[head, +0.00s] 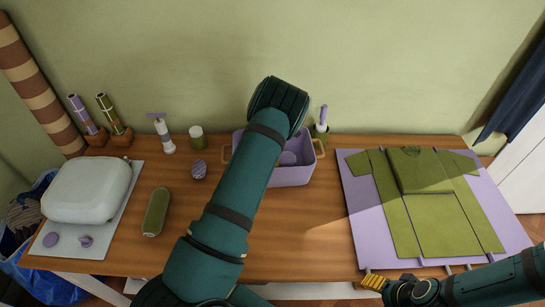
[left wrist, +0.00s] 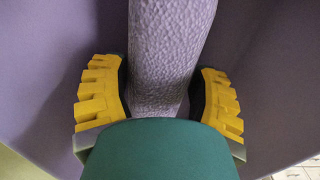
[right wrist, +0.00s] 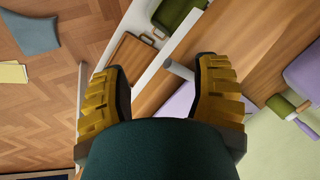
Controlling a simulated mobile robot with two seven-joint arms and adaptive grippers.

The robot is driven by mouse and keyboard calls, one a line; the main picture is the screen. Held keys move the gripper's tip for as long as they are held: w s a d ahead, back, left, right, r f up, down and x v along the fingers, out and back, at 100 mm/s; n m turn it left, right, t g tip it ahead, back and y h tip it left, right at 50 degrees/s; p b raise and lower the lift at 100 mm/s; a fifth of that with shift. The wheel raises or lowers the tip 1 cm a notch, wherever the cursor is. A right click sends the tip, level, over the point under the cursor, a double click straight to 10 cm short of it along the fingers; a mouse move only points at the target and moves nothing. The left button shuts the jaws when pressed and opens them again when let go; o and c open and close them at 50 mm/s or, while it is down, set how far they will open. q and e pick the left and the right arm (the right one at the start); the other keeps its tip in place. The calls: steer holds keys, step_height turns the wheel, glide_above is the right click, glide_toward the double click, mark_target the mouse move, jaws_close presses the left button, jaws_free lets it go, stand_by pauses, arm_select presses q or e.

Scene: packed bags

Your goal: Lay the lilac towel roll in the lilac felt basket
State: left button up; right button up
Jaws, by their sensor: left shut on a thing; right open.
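The lilac felt basket (head: 292,178) with tan handles stands at the back middle of the table, partly covered by my left arm. My left gripper (left wrist: 158,92) is shut on the lilac towel roll (left wrist: 168,40), with one yellow finger on each side. Lilac felt surfaces surround the roll in the left wrist view, so it appears to be inside the basket; whether it touches the bottom I cannot tell. In the head view my left fingers are hidden by the arm. My right gripper (head: 373,282) is open and empty at the table's front edge, also in the right wrist view (right wrist: 165,78).
An olive roll (head: 156,212) lies left of my arm. A white case (head: 88,190) sits on a grey mat at left. A striped ball (head: 199,169), a green-lidded jar (head: 197,137) and a pump bottle (head: 163,135) stand behind. An olive shirt (head: 410,210) covers the lilac folding board (head: 355,215) at right.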

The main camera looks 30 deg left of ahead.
arm_select(q)
steer(key=o, duration=1.3)
step_height(320, 180, up, 12)
steer(key=shift+r+p, duration=0.15)
steer(key=shift+p, duration=0.4)
